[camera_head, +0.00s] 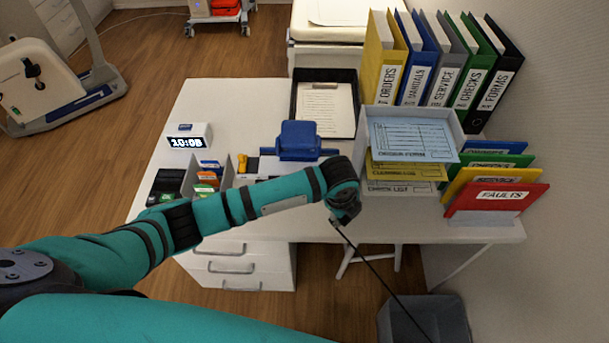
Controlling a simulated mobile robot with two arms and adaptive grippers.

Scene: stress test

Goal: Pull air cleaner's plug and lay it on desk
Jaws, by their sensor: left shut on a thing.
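My left gripper (341,213) is at the end of the teal arm that reaches across the desk (345,229) from the left. It is beside the desk's front edge and shut on the plug, which the fingers mostly hide. A thin black cord (378,275) runs from the gripper down to the right, out of the bottom of the picture. I cannot identify the air cleaner in this view. My right gripper is not in view; part of another teal arm of mine shows at the bottom left.
A blue device (297,141), a black tray (325,88) with a clipboard, a clock (186,142) and an organizer (208,178) occupy the desk. Folders and a paper tray (457,127) fill its right side. Bare desktop shows at left. A grey bin (455,312) stands below.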

